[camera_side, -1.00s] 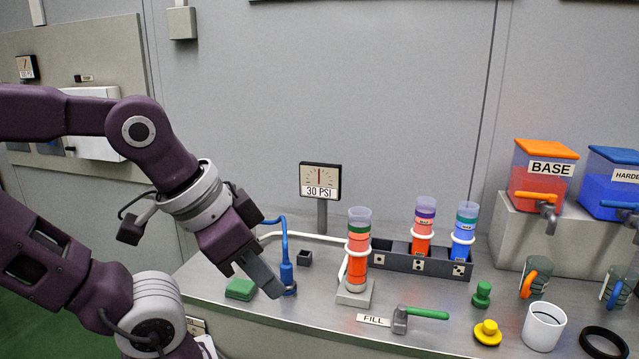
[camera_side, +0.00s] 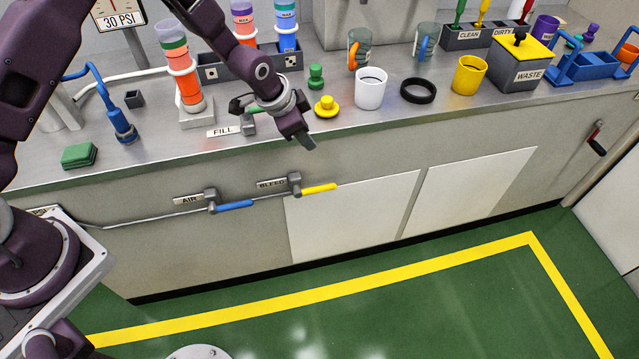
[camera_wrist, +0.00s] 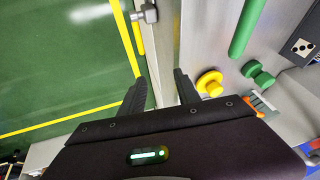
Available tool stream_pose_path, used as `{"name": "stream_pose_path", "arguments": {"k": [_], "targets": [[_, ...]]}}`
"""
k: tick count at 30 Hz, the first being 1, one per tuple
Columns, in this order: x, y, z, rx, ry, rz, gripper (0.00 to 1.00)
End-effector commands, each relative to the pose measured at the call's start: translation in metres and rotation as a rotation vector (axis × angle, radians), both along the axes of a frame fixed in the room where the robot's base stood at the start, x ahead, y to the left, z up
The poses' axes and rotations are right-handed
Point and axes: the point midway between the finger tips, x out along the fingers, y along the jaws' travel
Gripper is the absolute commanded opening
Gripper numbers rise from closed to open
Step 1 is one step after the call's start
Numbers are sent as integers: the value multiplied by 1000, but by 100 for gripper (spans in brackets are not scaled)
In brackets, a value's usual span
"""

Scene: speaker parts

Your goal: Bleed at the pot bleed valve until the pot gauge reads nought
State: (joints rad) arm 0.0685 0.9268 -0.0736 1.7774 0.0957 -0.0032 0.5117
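The bleed valve on the cabinet front has a yellow handle (camera_side: 319,188) pointing right, beside a BLEED label (camera_side: 271,184). In the wrist view a yellow handle (camera_wrist: 138,37) lies beyond the fingers, at the upper left. The gauge (camera_side: 118,20) is marked 30 PSI; its top is cut off and its needle stands roughly upright. My gripper (camera_side: 306,139) is just off the bench's front edge, above the bleed valve and apart from it. In the wrist view my gripper (camera_wrist: 162,90) has its fingers apart with nothing held between them.
An air valve with a blue handle (camera_side: 232,205) is left of the bleed valve. A fill valve, with its FILL label (camera_side: 222,132), is on the bench, partly behind my gripper. A yellow knobbed piece (camera_side: 327,107) and white cup (camera_side: 370,90) stand near the edge. The floor in front is clear.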

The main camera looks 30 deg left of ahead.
Motion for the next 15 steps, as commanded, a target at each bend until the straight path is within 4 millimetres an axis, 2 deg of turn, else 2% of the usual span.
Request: {"name": "stream_pose_path", "arguments": {"k": [1, 3, 6, 9, 15], "targets": [[0, -6, -39, 1, 12, -32, 39], [-1, -13, -80, 4, 10, -72, 39], [-5, -18, -118, 5, 7, -107, 39], [-5, -20, -134, 6, 4, -118, 39], [9, -25, -167, 7, 5, -118, 39]]}}
